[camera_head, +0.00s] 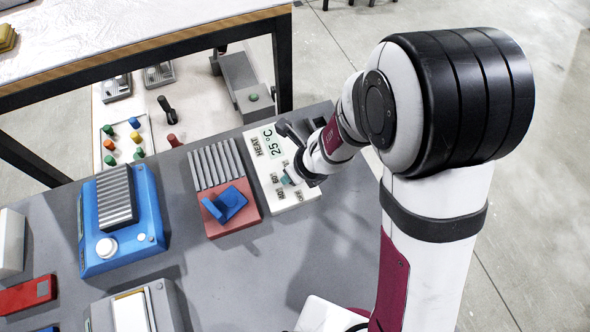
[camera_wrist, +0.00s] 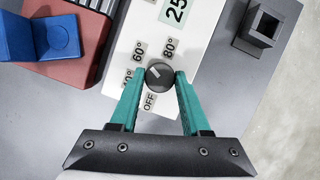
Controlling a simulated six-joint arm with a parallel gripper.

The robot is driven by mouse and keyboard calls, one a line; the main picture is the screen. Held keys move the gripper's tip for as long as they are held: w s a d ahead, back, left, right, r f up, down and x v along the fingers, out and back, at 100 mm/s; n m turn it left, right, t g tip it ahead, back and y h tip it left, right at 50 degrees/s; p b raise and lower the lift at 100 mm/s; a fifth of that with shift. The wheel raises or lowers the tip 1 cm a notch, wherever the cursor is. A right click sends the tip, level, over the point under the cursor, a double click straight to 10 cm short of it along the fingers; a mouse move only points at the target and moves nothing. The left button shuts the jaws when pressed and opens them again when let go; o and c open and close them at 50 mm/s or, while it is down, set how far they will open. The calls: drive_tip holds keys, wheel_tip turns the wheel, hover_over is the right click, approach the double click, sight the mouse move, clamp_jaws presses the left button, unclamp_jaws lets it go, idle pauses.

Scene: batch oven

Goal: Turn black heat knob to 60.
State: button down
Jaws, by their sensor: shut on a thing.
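The black heat knob (camera_wrist: 160,76) sits on the white heat panel (camera_wrist: 118,75), among the labels OFF, 60° and 80°. A label at the left is partly covered by a finger. The knob's white mark points to the upper left, on the side of the 60° label (camera_wrist: 138,51); I cannot tell if it lines up exactly. My gripper (camera_wrist: 156,84) has its teal fingers closed on both sides of the knob. In the head view my gripper (camera_head: 291,178) is at the white panel (camera_head: 297,207) and hides the knob. The display (camera_head: 272,143) reads 25°C.
Left of the panel is a red base with a blue block (camera_head: 226,205) and grey ribs. A blue device (camera_head: 150,250) stands further left. A dark square holder (camera_wrist: 266,24) is right of the panel in the wrist view. Grey table surface is free in front.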

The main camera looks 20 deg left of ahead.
idle(0.5)
drive_tip(key=shift+c, duration=1.9)
unclamp_jaws()
drive_tip(key=v, duration=1.5)
drive_tip(key=shift+d+r, duration=0.15)
drive_tip(key=shift+r, duration=0.2)
drive_tip(key=shift+s, duration=0.15)
